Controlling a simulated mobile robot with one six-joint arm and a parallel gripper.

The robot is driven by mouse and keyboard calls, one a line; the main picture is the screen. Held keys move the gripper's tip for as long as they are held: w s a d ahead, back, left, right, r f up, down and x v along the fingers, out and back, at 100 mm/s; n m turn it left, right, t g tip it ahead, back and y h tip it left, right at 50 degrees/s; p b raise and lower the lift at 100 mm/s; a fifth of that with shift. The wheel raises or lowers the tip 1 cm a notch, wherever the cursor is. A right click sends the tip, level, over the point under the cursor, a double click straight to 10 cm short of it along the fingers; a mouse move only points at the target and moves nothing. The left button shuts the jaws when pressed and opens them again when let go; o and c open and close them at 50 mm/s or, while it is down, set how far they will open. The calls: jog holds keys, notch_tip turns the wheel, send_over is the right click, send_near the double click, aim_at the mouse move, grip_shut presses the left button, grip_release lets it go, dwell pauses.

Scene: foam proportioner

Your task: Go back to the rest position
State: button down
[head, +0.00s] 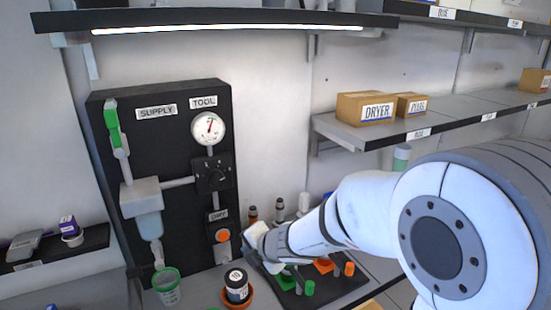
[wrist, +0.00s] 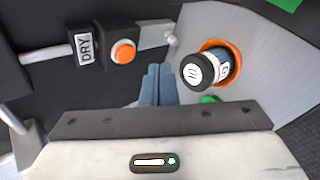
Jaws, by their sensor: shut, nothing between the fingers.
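My gripper (wrist: 158,84) is shut and empty in the wrist view, its two fingers together. In the head view my arm reaches in from the right, and the gripper end is low, just right of the DRY box (head: 220,232); the fingertips are hard to make out there. The DRY box has an orange button, which also shows in the wrist view (wrist: 123,52), left of the fingers and apart from them. A dark bottle with a numbered cap (wrist: 200,68) stands in an orange ring, right of the fingers; it also shows in the head view (head: 237,285).
A black panel (head: 170,100) carries a gauge (head: 208,128), a knob (head: 213,174) and a green-handled valve (head: 113,125). A green-rimmed cup (head: 167,287) stands below. A dark mat (head: 318,291) with green and orange parts lies under my arm. Shelves (head: 450,120) hold boxes at right.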

jog(key=s+d+r+m+t+h, duration=0.1)
jog(key=s+d+r+m+h, duration=0.2)
jog(key=d+m, duration=0.7)
jog(key=s+d+r+m+h, duration=0.1)
jog(key=d+r+m+h, duration=0.35)
jog(key=d, duration=0.85)
jog(key=s+d+f+m+g, duration=0.2)
jog(key=s+d+m+g, duration=0.1)
jog(key=s+m, duration=1.1)
jog(key=shift+s+f+g, duration=0.2)
jog(key=shift+s+g, duration=0.7)
jog(key=shift+s, duration=0.1)
jog(key=shift+d+m+y, duration=0.1)
jog(key=shift+m+y, duration=0.15)
